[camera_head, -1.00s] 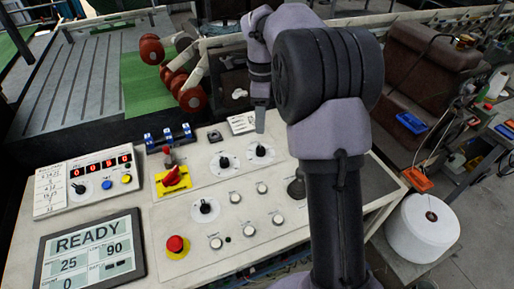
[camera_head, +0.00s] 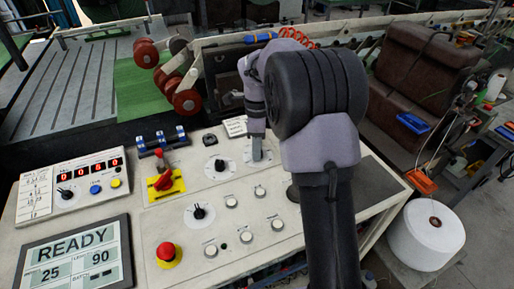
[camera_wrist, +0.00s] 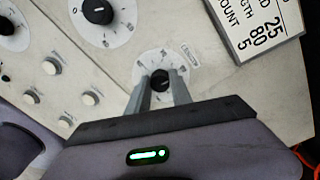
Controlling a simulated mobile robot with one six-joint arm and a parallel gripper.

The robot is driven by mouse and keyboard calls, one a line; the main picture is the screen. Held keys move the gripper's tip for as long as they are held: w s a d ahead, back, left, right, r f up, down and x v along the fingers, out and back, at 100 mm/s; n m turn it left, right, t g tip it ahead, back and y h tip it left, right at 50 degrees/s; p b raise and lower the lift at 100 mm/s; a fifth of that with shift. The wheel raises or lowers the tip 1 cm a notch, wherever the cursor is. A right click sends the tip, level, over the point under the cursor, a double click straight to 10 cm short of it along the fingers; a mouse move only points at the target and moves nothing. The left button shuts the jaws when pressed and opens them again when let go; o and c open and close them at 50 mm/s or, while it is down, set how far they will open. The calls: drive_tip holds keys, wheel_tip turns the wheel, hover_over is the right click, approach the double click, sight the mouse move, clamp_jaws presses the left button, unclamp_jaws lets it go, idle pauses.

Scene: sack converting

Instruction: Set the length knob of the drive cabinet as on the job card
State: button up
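My gripper (camera_wrist: 160,77) points down at a black knob (camera_wrist: 160,83) on a round white dial in the wrist view. One finger is on each side of the knob, with little gap; I cannot tell if they touch it. In the head view my gripper (camera_head: 256,153) hides most of this dial, the right one of the upper pair. The cabinet's READY screen (camera_head: 74,258) shows 25 and 90.
A second black knob (camera_head: 219,165) sits left of my gripper, and a third (camera_head: 199,212) below it. Nearby are a red-yellow switch (camera_head: 165,182), a red stop button (camera_head: 167,252) and several white buttons. A white roll (camera_head: 426,235) stands at the right.

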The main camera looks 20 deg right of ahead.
clamp_jaws()
drive_tip(key=n+p, duration=0.2)
drive_tip(key=shift+r+n+p, duration=0.15)
drive_tip(key=shift+n+p, duration=0.15)
drive_tip(key=shift+p, duration=0.05)
drive_tip(key=shift+n+p, duration=1)
drive_tip(key=shift+n, duration=0.5)
drive_tip(key=o, duration=1)
unclamp_jaws()
drive_tip(key=shift+o, duration=0.2)
